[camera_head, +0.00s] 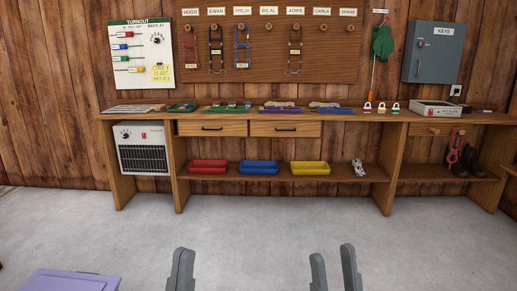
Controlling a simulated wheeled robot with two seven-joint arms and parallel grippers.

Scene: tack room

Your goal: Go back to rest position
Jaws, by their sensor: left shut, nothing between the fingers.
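My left gripper (183,255) shows at the bottom of the head view, left of centre. Its grey fingers are together with nothing between them. My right gripper (333,252) is at the bottom, right of centre. Its two grey fingers stand apart, with only floor visible in the gap. Both grippers appear in front of the grey floor, short of the wooden bench (220,116), and touch nothing that I can see. The rest of both arms is out of view.
The floor (260,225) before the bench is clear. A purple surface (70,281) is at the bottom left. Red (208,166), blue (259,167) and yellow (310,168) trays sit on the lower shelf. A heater (143,150) stands left; a key cabinet (431,52) hangs right.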

